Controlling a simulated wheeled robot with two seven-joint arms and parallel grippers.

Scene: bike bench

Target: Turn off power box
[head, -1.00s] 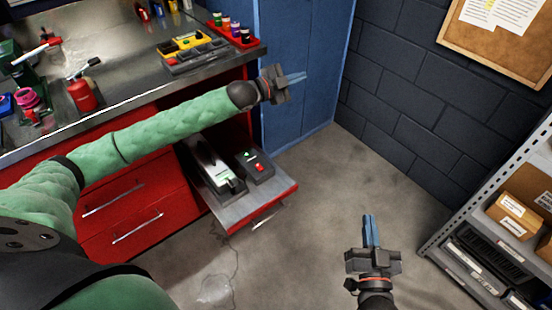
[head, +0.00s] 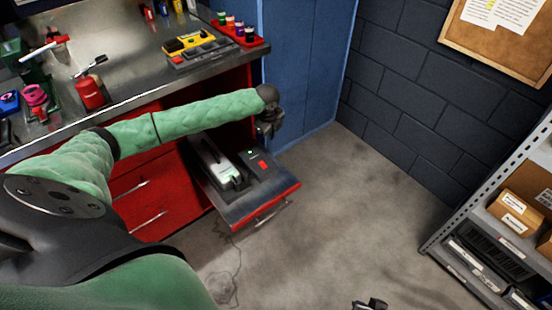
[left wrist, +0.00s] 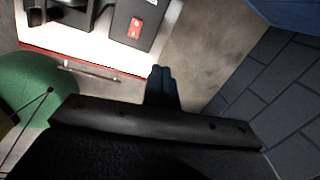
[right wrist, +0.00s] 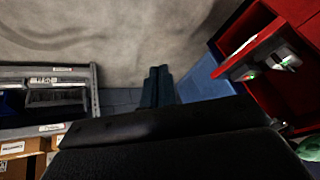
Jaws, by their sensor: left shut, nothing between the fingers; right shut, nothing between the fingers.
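The power box (head: 265,165) is a dark grey box with a red switch (head: 263,165) and a small green light. It lies in the open drawer (head: 245,208) at the right end of the red bench. In the left wrist view the box (left wrist: 121,24) is at the top, with its red rocker switch (left wrist: 136,28) facing up. My left gripper (head: 267,130) is above and behind the box in the head view, pointing down. Its closed fingers (left wrist: 161,72) are empty and apart from the box. My right gripper (head: 370,305) is at the bottom edge; its shut, empty fingers (right wrist: 158,74) show in the right wrist view.
A white-and-dark device (head: 215,162) lies left of the box in the drawer. The steel bench top (head: 125,50) with tools is above. A blue cabinet (head: 300,70) stands behind, and a shelf (head: 470,210) with cartons is at the right. The floor between is clear.

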